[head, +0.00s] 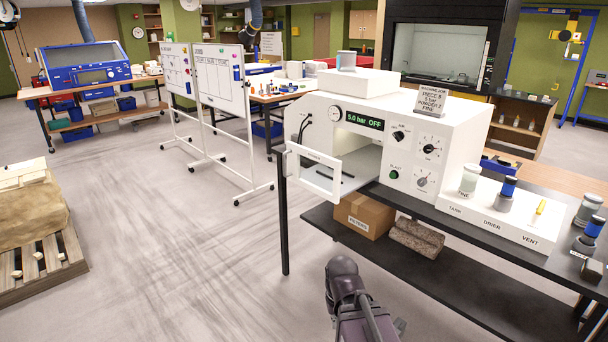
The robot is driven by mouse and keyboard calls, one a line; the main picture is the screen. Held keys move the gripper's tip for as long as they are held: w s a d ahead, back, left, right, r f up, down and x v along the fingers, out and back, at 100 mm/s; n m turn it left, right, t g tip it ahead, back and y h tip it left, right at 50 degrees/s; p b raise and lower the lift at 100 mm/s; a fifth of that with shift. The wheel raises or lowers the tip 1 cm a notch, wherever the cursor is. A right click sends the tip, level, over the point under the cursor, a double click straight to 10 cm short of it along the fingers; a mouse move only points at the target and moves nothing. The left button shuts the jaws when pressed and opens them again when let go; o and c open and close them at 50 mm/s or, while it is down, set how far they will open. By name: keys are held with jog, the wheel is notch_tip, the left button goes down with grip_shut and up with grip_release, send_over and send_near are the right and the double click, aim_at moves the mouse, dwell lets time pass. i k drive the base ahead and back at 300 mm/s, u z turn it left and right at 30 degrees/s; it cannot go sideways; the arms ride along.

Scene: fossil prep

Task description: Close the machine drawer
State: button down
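The machine (455,139) is a white cabinet on a black bench, with a display reading "5.0 bar OFF", several dials and a green button. My arm shows at the bottom centre, below the bench and apart from the drawer. I cannot make out my gripper's fingers in this view.
A white block (500,222) with jars and labels "TANK", "DRIER" and "VENT" stands right of the machine. A cardboard box (363,215) and a rock-like log (416,238) lie on the lower shelf. Whiteboards (222,88) stand behind left.

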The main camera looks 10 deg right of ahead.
aim_at(332, 180)
jog(key=u, duration=0.05)
jog(key=i, duration=1)
jog(key=z, duration=0.05)
